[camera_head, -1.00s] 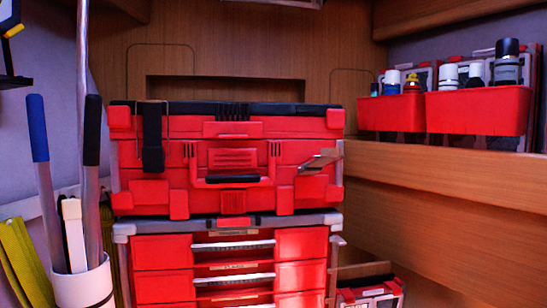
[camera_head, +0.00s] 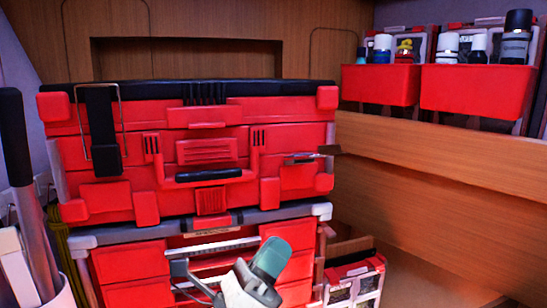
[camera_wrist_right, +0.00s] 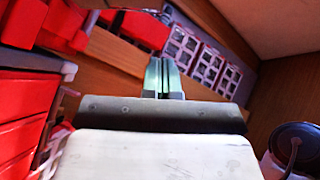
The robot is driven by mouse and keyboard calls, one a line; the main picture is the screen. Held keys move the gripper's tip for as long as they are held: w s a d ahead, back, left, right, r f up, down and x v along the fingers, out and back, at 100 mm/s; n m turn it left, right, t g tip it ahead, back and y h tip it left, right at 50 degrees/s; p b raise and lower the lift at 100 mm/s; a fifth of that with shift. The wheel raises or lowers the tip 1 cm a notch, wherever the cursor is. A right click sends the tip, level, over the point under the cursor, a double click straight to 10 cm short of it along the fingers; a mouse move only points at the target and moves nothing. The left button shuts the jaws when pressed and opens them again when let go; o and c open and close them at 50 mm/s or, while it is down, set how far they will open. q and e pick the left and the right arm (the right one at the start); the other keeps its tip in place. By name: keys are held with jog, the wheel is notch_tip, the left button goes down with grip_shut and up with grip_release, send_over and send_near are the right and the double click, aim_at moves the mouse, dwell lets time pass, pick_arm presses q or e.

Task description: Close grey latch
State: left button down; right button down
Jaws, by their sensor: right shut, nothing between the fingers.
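The red toolbox (camera_head: 210,150) stands on a red drawer unit in the head view. Its grey latch (camera_head: 303,159) is on the right of its front and sticks out from the face, seen nearly edge-on. A black latch (camera_head: 101,130) with a wire loop is on the left of the front. My right gripper (camera_head: 268,262) is below the toolbox, in front of the drawers, apart from the grey latch. Its fingers are together and empty; they also show in the right wrist view (camera_wrist_right: 163,79). My left gripper is not in view.
The drawer unit (camera_head: 130,262) has metal handles. Red bins (camera_head: 470,90) with bottles sit on the wooden ledge (camera_head: 440,155) at right. An organiser case (camera_head: 355,283) stands low beside the drawers. Long handles (camera_head: 14,140) rise from a white holder at left.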

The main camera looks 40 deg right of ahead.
aim_at(309, 156)
jog(key=shift+s+r+g, duration=0.15)
jog(key=shift+s+g, duration=0.1)
jog(key=shift+g, duration=0.05)
jog(key=w+a+r+p+x, duration=0.1)
jog(key=p+x, duration=0.7)
jog(key=x, duration=0.4)
jog(key=shift+w+r, duration=0.25)
jog(key=shift+r, duration=0.45)
